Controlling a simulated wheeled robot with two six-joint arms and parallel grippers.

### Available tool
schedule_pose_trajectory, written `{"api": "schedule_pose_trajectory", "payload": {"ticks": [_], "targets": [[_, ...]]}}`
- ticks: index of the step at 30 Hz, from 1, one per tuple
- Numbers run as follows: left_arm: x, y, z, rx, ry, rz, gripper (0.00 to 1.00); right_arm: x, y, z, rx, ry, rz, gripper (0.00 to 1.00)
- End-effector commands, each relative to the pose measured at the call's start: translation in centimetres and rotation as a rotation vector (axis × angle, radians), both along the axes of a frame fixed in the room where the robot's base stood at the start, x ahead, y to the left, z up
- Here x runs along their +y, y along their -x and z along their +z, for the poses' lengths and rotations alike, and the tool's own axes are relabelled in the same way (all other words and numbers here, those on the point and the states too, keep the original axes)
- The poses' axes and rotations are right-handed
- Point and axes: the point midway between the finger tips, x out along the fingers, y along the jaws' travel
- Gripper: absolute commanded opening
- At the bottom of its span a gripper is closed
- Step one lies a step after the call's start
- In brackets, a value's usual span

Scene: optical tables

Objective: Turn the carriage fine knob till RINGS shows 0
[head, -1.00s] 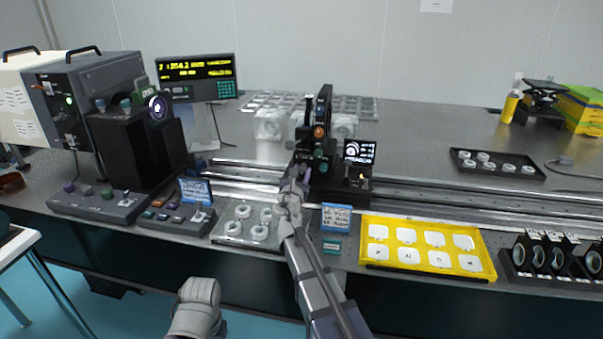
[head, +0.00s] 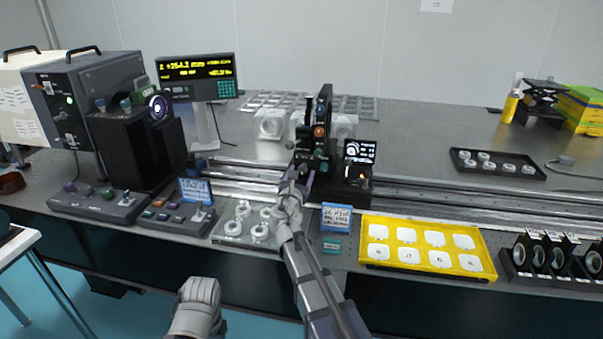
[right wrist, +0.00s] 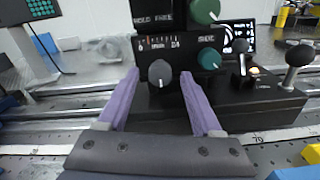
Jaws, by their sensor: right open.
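The black carriage (head: 313,160) stands on the rails in the middle of the table. In the right wrist view its front has a dark grey knob (right wrist: 160,72) below a small numbered scale (right wrist: 172,42); a teal knob (right wrist: 209,58) is to its right and a green knob (right wrist: 205,10) above. I cannot read which is the fine knob. My right gripper (right wrist: 160,88) is open, its purple fingers either side of the grey knob; contact is unclear. It also shows in the head view (head: 297,186). The small screen (head: 360,151) shows bright rings; its text is too small to read.
A yellow-lettered readout (head: 196,68) stands at the back left. In front lie a clear tray of rings (head: 232,238), a blue-white card (head: 337,217) and a yellow tray (head: 366,245). A lever with a black ball (right wrist: 299,55) stands right of the knobs.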

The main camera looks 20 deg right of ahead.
Motion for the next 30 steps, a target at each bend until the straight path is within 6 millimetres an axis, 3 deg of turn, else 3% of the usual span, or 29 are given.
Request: {"api": "schedule_pose_trajectory", "payload": {"ticks": [6,12,30], "targets": [[0.0,0.0,0.0,0.000,0.000,0.000,0.00,1.8,3.3,0.0,0.000,0.000,0.002,0.67],[0.0,0.0,0.0,0.000,0.000,0.000,0.00,3.2,5.4,0.0,0.000,0.000,0.001,0.67],[0.0,0.0,0.0,0.000,0.000,0.000,0.00,3.3,5.5,0.0,0.000,0.000,0.001,0.67]]}}
